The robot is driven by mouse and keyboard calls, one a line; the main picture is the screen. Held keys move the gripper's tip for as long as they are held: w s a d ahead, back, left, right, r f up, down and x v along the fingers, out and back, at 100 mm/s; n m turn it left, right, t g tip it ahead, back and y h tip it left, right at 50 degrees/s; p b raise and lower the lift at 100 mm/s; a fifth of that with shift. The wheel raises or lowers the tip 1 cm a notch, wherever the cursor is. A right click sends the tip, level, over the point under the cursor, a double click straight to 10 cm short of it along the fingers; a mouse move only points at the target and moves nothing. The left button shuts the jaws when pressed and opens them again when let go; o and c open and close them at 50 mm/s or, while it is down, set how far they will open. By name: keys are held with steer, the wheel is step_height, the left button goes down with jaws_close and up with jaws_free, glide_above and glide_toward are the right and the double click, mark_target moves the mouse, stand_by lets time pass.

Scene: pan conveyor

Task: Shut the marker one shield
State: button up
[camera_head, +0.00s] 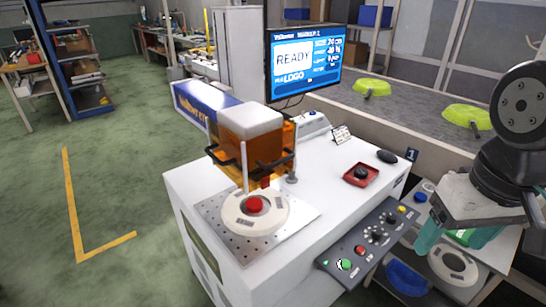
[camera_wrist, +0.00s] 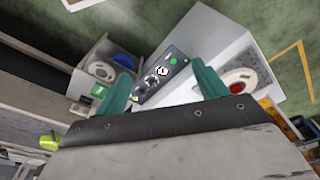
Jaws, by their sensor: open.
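Marker one is a white bench machine (camera_head: 310,185) with a small "1" sign (camera_head: 411,155). Its shield (camera_head: 262,150) is a see-through orange cover with a black handle bar. The shield stands raised, its lower edge above the perforated plate (camera_head: 290,228). A round cream lid (camera_head: 268,219) with a red knob (camera_head: 254,204) lies on that plate, uncovered. Orange parts (camera_wrist: 272,108) also show at the right of the wrist view, beside the lid (camera_wrist: 240,78). My gripper (camera_wrist: 162,88) has teal fingers spread apart and empty. In the head view it hangs at the right, away from the shield.
A control panel (camera_head: 368,240) with buttons and knobs juts from the machine's front. The monitor (camera_head: 305,62) reads READY. A side stand below my gripper holds another pale lid (camera_head: 453,264) and a blue bowl (camera_head: 407,278). Green pans (camera_head: 371,87) lie on the conveyor behind.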

mark_target(250, 151)
steer(key=c, duration=0.5)
steer(key=shift+a+f, duration=0.2)
steer(key=shift+a, duration=0.1)
steer(key=c, duration=0.5)
steer(key=shift+w+a+n+g, duration=0.4)
steer(key=shift+w, duration=0.25)
steer(key=c, duration=0.5)
steer(key=w+a, duration=0.1)
steer(key=w, duration=0.1)
steer(key=w+a+r, duration=0.2)
steer(key=w, duration=0.1)
steer(key=shift+w+a, duration=0.15)
steer(key=shift+w, duration=0.15)
jaws_close()
steer(key=w+a+r+m+t+y, duration=0.1)
steer(key=w+a+r+m, duration=0.4)
steer(key=w+a, duration=0.4)
steer(key=w+a+r+m, duration=0.4)
steer(key=w+a+m, duration=0.25)
steer(key=w, duration=0.45)
steer(key=f, duration=0.4)
steer(key=w+a+f, duration=0.1)
steer(key=f, duration=0.4)
steer(key=w+f, duration=0.1)
steer(key=f, duration=0.3)
steer(key=shift+a+f, duration=0.15)
steer(key=shift+a, duration=0.25)
